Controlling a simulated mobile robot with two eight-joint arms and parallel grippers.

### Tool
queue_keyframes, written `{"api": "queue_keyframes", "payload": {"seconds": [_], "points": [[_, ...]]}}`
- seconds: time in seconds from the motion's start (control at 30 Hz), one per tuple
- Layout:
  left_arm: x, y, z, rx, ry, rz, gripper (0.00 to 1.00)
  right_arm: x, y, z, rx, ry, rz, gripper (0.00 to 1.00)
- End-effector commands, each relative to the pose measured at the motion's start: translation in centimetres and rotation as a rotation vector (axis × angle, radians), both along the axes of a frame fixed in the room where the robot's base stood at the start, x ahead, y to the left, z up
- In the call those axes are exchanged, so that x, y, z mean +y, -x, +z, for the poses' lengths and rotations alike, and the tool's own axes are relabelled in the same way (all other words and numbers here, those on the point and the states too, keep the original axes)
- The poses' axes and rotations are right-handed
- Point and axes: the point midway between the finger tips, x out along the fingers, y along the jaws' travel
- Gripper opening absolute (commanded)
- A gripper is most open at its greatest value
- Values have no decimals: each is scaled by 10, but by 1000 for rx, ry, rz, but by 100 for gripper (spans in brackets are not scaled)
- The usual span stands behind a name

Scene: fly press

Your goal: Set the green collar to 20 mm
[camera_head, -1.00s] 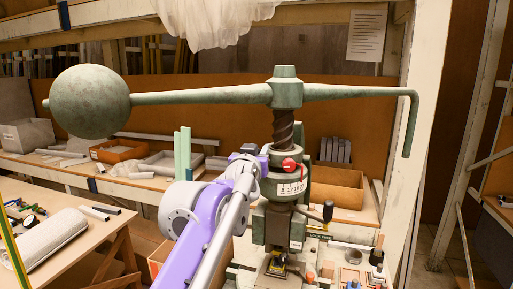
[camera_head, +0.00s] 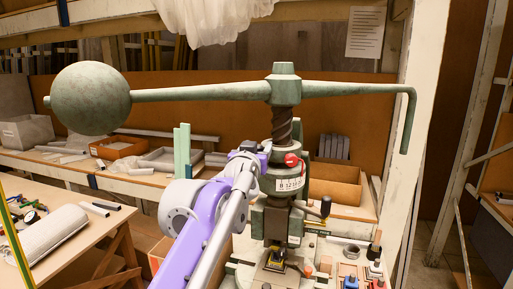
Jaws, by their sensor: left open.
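The fly press stands in the middle, with a green collar (camera_head: 285,171) around the lower end of its dark screw (camera_head: 282,127). A white scale band (camera_head: 290,184) on the collar's front carries small numbers; I make out roughly 8, 12 and 16. A red knob (camera_head: 291,160) sits just above the band. My left gripper (camera_head: 262,152) is at the collar's left side, at the end of the purple and grey arm. Its fingers are small and partly hidden here, so I cannot tell whether they touch the collar. My right gripper is not in view.
The press's long handle bar (camera_head: 200,92) spans above, with a heavy ball (camera_head: 90,100) at left and a downturned grip (camera_head: 409,125) at right. A black-knobbed lever (camera_head: 325,206) juts out right of the press body. Small parts crowd the bench at lower right.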

Motion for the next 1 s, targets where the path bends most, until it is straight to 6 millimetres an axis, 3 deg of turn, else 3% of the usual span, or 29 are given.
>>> {"api": "queue_keyframes", "payload": {"seconds": [0.27, 0.7, 1.0], "points": [[2, 13, -1, 2, 0, -3, 61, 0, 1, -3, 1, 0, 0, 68], [19, 89, -1, 0, 1, -1, 61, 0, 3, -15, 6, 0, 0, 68], [23, 107, 0, 0, 1, -1, 61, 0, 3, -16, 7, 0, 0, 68]]}}
